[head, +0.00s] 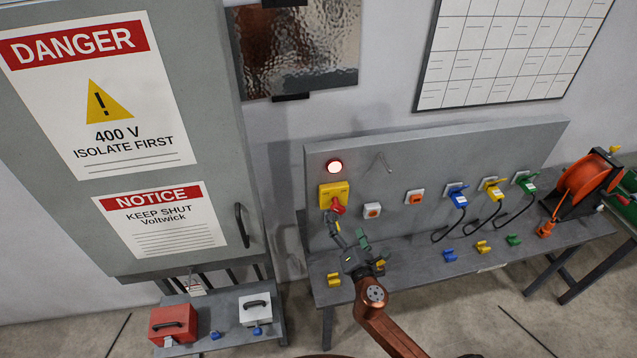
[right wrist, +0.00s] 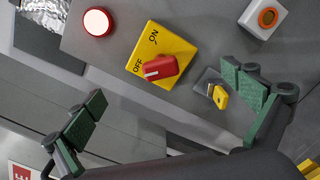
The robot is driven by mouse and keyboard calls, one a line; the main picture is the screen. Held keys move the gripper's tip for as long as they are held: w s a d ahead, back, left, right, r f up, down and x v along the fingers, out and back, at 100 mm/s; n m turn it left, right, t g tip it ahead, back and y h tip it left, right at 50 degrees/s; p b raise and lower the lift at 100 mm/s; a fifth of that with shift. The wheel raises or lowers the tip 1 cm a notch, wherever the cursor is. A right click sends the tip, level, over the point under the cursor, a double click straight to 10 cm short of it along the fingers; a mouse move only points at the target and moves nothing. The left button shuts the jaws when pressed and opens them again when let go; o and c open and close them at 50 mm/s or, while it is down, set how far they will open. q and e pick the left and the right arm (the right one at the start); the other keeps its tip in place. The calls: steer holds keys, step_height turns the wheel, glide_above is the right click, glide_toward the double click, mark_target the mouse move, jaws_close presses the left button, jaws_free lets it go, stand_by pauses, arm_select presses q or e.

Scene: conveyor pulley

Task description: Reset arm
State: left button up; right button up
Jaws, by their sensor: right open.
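My right arm (head: 391,331) reaches up from the bottom of the head view. Its right gripper (head: 349,238) is open and empty in front of the grey panel, just below the yellow switch plate (head: 333,193). In the right wrist view the green-padded fingers stand wide apart, with the red switch handle (right wrist: 160,67) beyond them. The handle's white mark is on the OFF side of the yellow plate (right wrist: 157,45). A small yellow piece (right wrist: 220,98) on a grey mount shows near the right finger, apparently behind it. My left gripper is not in view.
A lit red lamp (head: 335,167) sits above the switch. The bench (head: 410,272) carries several coloured pieces and an orange reel (head: 588,175) at right. A grey cabinet (head: 215,120) stands at left, above a low shelf with red (head: 173,323) and white (head: 255,309) boxes.

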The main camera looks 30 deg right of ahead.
steer(key=s+d+f+m+g+h, duration=0.2)
steer(key=s+d+f+m+g, duration=0.55)
steer(key=s+m, duration=0.5)
steer(key=s+a+f+m+g+y, duration=0.35)
steer(key=s+f+m, duration=0.25)
steer(key=s, duration=0.3)
steer(key=s+a+f+m+g+y, duration=0.2)
steer(key=s+a+f+m, duration=0.35)
steer(key=s, duration=0.25)
steer(key=s+a+f+g+b, duration=0.2)
steer(key=f+b, duration=0.6)
steer(key=f, duration=3.2)
steer(key=s+f+n+g+b, duration=0.1)
steer(key=s+f+b, duration=0.4)
steer(key=s+f, duration=1.5)
step_height(320, 180, down, 2)
steer(key=shift+d+y+b, duration=0.3)
steer(key=shift+d+y, duration=0.05)
steer(key=shift+d, duration=0.1)
